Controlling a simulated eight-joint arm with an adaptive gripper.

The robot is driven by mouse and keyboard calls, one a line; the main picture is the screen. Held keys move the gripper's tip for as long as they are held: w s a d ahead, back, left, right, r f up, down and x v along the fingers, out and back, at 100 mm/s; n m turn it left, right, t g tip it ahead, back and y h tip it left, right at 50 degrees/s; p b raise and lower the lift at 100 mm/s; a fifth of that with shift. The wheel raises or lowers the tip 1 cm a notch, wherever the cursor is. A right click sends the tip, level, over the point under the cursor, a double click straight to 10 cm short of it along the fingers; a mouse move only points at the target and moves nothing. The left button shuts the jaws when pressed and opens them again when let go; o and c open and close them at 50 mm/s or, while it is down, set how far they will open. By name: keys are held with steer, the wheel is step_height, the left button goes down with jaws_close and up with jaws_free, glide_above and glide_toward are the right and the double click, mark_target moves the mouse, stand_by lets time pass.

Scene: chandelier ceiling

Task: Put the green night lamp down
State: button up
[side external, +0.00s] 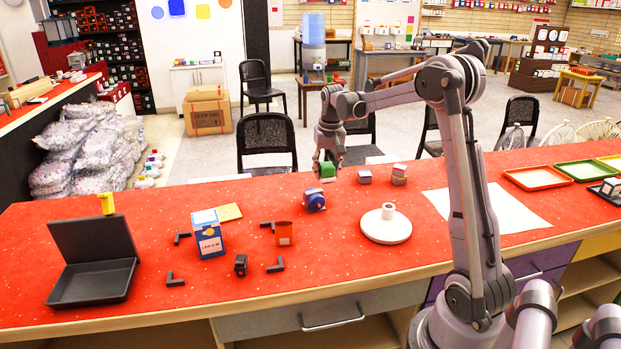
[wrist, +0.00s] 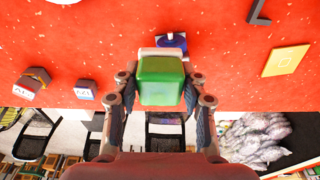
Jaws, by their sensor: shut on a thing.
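The green night lamp (side external: 327,170) is a small green block-like body with a pale edge. It is held between the fingers of my gripper (side external: 328,160), above the far part of the red counter. In the wrist view the green lamp (wrist: 161,80) sits between the two fingers of my gripper (wrist: 161,92). A blue round object (side external: 314,201) stands on the counter just below and in front of the lamp. It also shows partly hidden behind the lamp in the wrist view (wrist: 172,40). Whether the lamp touches anything below is hard to tell.
A white round plate (side external: 386,229) with a cup is nearer. Red counter (side external: 340,265) is bare near the front.

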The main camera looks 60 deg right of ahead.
steer(key=w, duration=0.3)
steer(key=shift+w+d+f, duration=0.2)
steer(key=shift+w+f, duration=0.15)
steer(key=shift+f, duration=0.05)
steer(key=shift+w+a+f, duration=0.15)
steer(key=shift+w, duration=0.15)
steer(key=w+a+f, duration=0.2)
steer(key=w, duration=0.1)
steer(key=w+a+f, duration=0.2)
steer(key=w, duration=0.1)
steer(key=w+a+f, duration=0.2)
steer(key=w, duration=0.1)
steer(key=shift+a+f, duration=0.25)
steer(key=shift+f, duration=2.15)
steer(key=shift+f, duration=0.1)
steer(key=o, duration=1.1)
steer(key=shift+o, duration=0.2)
